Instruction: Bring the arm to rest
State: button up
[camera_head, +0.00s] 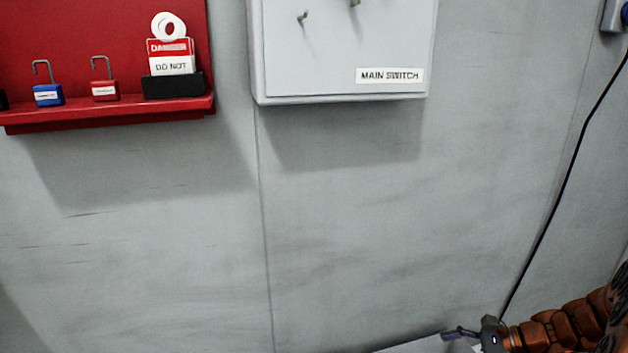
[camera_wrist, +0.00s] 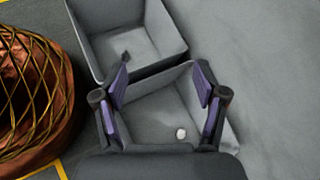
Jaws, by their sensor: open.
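My gripper (camera_wrist: 162,82) is open in the wrist view, its two purple-padded fingers spread wide with nothing between them. It points down over a grey open bin (camera_wrist: 165,78). In the head view, my gripper (camera_head: 463,334) shows only in part at the bottom right edge, with my copper-coloured arm behind it. The gripper is well below and to the right of the wall fittings and touches none of them there.
The near bin holds a small white round thing (camera_wrist: 181,133); a second grey bin (camera_wrist: 165,22) holds a small dark thing. A red padlock shelf (camera_head: 110,112), grey switch box (camera_head: 340,50) and black cable (camera_head: 560,190) are on the wall.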

jog(key=s+a+r+n+g+h+p, duration=0.1)
jog(key=s+a+r+n+g+p, duration=0.15)
jog(key=s+a+r+p, duration=0.4)
jog(key=s+a+r+n+g+h+p, duration=0.1)
jog(key=s+a+r+n+p, duration=0.2)
jog(key=r, duration=0.7)
jog(key=s+a+r+n+g+h+p, duration=0.2)
jog(key=s+a+r+n+p, duration=0.15)
jog(key=a+r+p, duration=0.35)
jog(key=s+r+n+h+p, duration=0.3)
jog(key=s+r+n+p, duration=0.2)
jog(key=r, duration=0.5)
jog(key=s+d+r+n+h+p, duration=0.1)
jog(key=s+r+n+h+p, duration=0.2)
jog(key=s+r+p, duration=0.6)
notch_tip(320, 180, up, 2)
jog(key=shift+s+d+r+n+h, duration=0.1)
jog(key=shift+s+d+n+h, duration=0.2)
jog(key=shift+s+n, duration=0.7)
